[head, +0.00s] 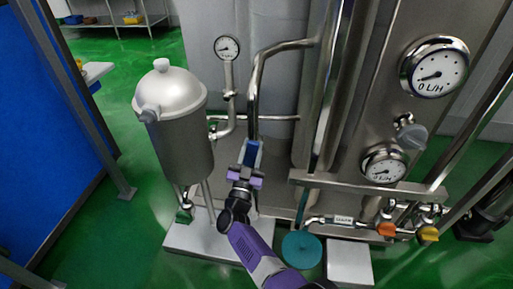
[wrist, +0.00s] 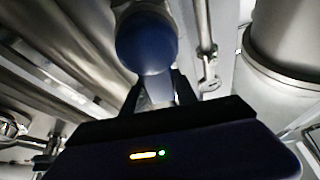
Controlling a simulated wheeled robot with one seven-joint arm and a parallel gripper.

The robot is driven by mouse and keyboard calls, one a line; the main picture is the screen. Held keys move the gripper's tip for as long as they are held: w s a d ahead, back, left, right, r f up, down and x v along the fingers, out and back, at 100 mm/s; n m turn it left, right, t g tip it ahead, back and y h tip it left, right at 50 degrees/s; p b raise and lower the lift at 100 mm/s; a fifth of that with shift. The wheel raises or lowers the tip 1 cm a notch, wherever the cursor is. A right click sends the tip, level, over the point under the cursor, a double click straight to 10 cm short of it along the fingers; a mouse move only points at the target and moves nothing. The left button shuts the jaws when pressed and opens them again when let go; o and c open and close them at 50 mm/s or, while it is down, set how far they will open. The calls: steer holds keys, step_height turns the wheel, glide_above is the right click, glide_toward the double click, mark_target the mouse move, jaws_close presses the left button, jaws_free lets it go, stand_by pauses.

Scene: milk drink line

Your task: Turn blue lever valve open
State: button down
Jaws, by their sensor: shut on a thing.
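The blue lever valve (head: 251,152) sits on a vertical steel pipe in the middle of the head view. In the wrist view its rounded blue end (wrist: 147,42) is close ahead of the fingers. My gripper (head: 246,168), with purple parts, reaches up to the lever from below. Its two dark fingers (wrist: 158,90) are shut on the lever. The head view shows the lever roughly in line with the pipe, partly hidden by my gripper. The exact angle of the lever is hard to tell.
A grey tank (head: 177,115) stands left of the pipe. Gauges (head: 434,67) and steel pipes fill the right. Orange (head: 386,229) and yellow (head: 428,234) handles sit low at right, with a teal disc (head: 301,249) nearby. The green floor (head: 120,235) is open at left.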

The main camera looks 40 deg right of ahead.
steer(key=shift+w+a+n+t+y, duration=0.2)
steer(key=shift+n+t+y, duration=0.1)
steer(key=shift+n, duration=0.4)
steer(key=shift+w+a+n+t+y, duration=0.2)
steer(key=shift+n+t, duration=0.1)
steer(key=shift+n, duration=0.4)
steer(key=c, duration=1)
jaws_free()
steer(key=shift+o, duration=0.2)
steer(key=p+v, duration=0.1)
steer(key=v, duration=0.6)
steer(key=shift+s+a+f, duration=0.2)
steer(key=shift+s+a, duration=0.05)
steer(key=shift+w, duration=0.1)
